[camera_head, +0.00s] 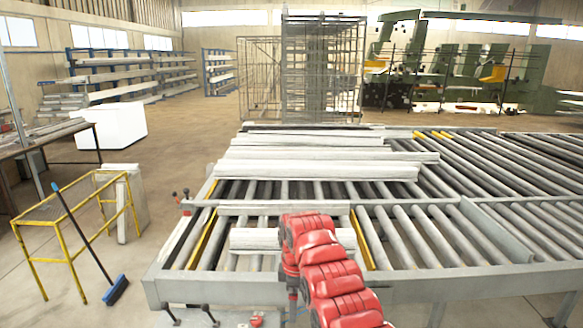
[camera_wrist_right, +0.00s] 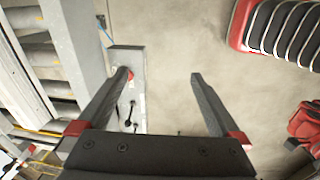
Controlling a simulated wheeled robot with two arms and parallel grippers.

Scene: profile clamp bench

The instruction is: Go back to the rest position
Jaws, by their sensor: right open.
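My right gripper (camera_wrist_right: 160,75) is open and empty in the right wrist view, its two dark fingers spread over the concrete floor. Its left finger overlaps a narrow grey plate (camera_wrist_right: 128,58) with small black levers and a red part. In the head view my red arm rises at the centre and bends down over the front edge of the roller table (camera_head: 215,290); its gripper cannot be made out there. Pale profiles (camera_head: 315,155) lie across the rollers, and a shorter one (camera_head: 255,238) lies near the front, partly behind my arm. My left gripper is not in view.
A plate with black-knobbed levers (camera_head: 208,314) stands at the front edge of the table. A yellow rail frame (camera_head: 75,262) and a blue broom (camera_head: 115,290) stand at the left.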

